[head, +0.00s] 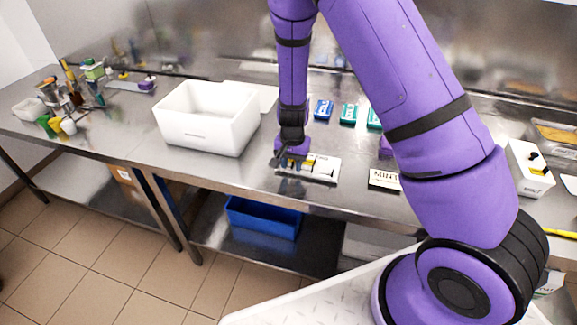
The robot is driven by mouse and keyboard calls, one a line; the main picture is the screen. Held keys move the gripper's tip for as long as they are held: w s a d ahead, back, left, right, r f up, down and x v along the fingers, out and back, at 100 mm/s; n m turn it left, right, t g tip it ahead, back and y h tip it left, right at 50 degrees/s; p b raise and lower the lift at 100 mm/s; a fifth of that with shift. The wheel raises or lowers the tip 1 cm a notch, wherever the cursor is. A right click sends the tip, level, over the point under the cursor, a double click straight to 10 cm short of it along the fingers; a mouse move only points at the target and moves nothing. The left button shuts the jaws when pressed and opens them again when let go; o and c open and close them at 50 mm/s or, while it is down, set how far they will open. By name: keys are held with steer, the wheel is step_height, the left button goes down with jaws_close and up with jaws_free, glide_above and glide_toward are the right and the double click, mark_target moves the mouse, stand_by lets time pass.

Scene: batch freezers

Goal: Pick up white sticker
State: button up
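My gripper (283,159) points down at the left end of a flat white piece (322,176) on the steel table. Small yellow, black and white parts sit on that piece. The gripper covers some of it, and I cannot tell whether it touches it. The fingers are too small and dark to tell open from shut. A white card with dark lettering (384,180) lies to the right, near the front edge. I cannot tell for certain which of these is the white sticker.
A white bin (207,128) stands left of my gripper. Blue (323,109) and green (348,114) packs lie behind it. A white box (529,168) stands at the right. Bottles and cups crowd the far left. A blue crate (262,219) is on the lower shelf.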

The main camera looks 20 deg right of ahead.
steer(key=shift+f, duration=0.1)
jaws_close()
stand_by(0.4)
